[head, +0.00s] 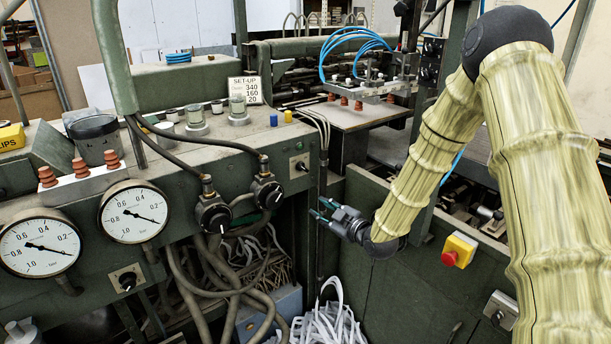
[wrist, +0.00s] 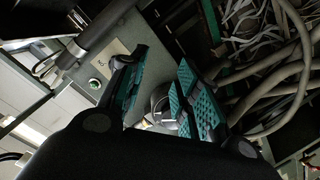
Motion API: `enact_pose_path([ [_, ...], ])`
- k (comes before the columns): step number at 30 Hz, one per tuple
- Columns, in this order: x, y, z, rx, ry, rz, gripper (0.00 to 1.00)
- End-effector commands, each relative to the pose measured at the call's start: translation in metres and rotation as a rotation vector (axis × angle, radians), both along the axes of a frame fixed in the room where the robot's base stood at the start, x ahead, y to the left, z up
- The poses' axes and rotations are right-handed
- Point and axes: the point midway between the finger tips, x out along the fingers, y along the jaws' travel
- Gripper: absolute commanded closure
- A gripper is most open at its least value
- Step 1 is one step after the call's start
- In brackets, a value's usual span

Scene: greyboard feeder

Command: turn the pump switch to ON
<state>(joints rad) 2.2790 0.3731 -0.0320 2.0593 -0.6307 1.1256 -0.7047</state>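Two small plates with black rotary knobs could be the pump switch, and I cannot read their labels. One switch plate (head: 300,166) is on the right end of the green panel, below a green lamp (head: 299,145). The other switch (head: 128,281) is below the gauges. Their settings are too small to tell. My gripper (head: 325,208) is to the right of and below the lamp-side plate, apart from it. It is open and empty, with teal pads. In the wrist view, the gripper (wrist: 158,92) shows a gap between its fingers; the green lamp (wrist: 96,85) is beside the left finger, which partly hides the plate.
Two valves with black hoses (head: 213,213) (head: 267,192) stick out left of my gripper. Two gauges (head: 133,212) (head: 40,246) are further left. White paper strips (head: 325,325) lie below. A red button on a yellow box (head: 460,250) is at the right.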

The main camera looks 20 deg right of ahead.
Motion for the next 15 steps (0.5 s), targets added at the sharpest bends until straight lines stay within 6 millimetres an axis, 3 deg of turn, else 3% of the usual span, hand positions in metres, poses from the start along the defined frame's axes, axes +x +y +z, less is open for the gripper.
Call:
enact_pose_path([
  [1, 0.010, -0.007, 0.021, -0.020, -0.063, 0.009, 0.68],
  [3, 0.019, -0.012, 0.044, -0.048, -0.130, 0.022, 0.68],
  [6, 0.026, -0.017, 0.065, -0.073, -0.191, 0.033, 0.68],
  [15, 0.050, -0.011, 0.076, -0.086, -0.216, 0.039, 0.68],
])
